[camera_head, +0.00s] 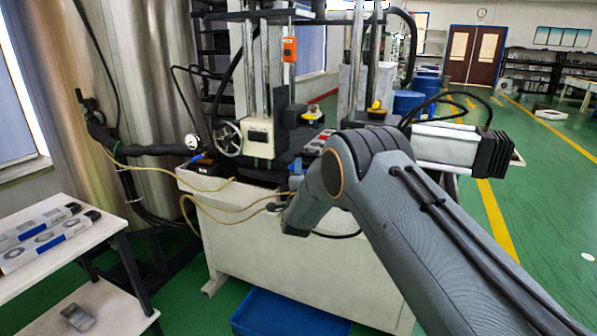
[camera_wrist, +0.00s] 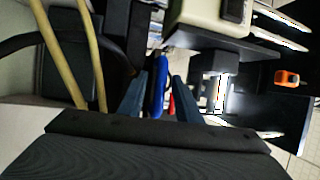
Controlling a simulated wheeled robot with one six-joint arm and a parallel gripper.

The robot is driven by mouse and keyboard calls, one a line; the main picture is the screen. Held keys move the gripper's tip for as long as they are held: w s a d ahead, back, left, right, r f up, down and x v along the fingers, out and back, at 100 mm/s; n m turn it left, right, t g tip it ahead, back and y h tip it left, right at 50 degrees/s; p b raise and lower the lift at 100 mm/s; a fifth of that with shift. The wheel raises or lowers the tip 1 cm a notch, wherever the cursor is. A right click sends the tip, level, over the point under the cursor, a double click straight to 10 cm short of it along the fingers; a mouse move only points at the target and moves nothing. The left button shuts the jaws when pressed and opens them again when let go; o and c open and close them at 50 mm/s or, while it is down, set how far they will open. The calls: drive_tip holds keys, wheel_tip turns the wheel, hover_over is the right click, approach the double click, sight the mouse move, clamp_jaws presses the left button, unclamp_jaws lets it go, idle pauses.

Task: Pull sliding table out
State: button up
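The press machine stands on a white base cabinet (camera_head: 300,255) in the head view. A low dark platform (camera_head: 262,172) lies on top, below a cream block with a handwheel (camera_head: 229,139); I cannot tell for sure whether this is the sliding table. In the wrist view my gripper (camera_wrist: 158,96) has its two blue-grey fingers apart. A blue handle-like part (camera_wrist: 158,82) shows between the fingers, with gaps at the sides, so it does not look clamped. In the head view my arm hides much of the machine's right front.
Yellow cables (camera_head: 225,208) hang over the cabinet front. A blue bin (camera_head: 285,315) stands on the floor below. A white shelf table (camera_head: 55,240) with boxes is at the left, and a metal tank (camera_head: 150,80) behind. Green floor at the right is mostly clear.

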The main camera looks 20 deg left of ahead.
clamp_jaws()
